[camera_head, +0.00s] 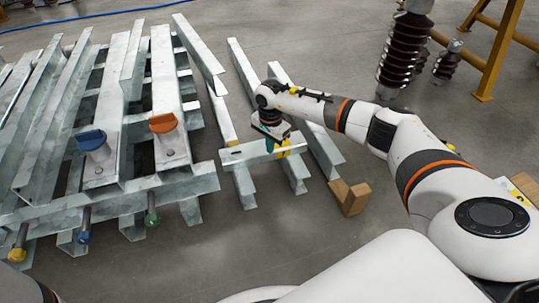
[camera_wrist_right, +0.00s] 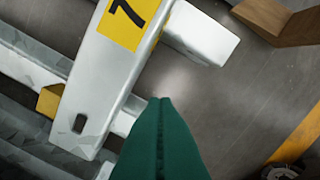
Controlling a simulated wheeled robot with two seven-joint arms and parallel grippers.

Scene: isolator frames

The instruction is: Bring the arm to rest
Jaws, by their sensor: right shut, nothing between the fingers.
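My right arm (camera_head: 360,122) reaches from the lower right toward the middle of the head view, bent at the elbow. My right gripper (camera_head: 270,144) points down above a pale metal crossbar (camera_head: 237,156). In the right wrist view, the green fingers of the right gripper (camera_wrist_right: 162,108) lie together with nothing between them. The crossbar in that view (camera_wrist_right: 98,75) carries a yellow label with a black 7 and has a slot near one end. Whether the fingertips touch the bar I cannot tell. My left gripper is not in view.
A stack of galvanized beams (camera_head: 140,85) fills the left, with a blue-topped part (camera_head: 92,140) and an orange-topped part (camera_head: 163,124) on it. A wooden block (camera_head: 350,197) lies right of the crossbar. Brown ribbed insulators (camera_head: 405,50) and a yellow frame (camera_head: 497,52) stand behind.

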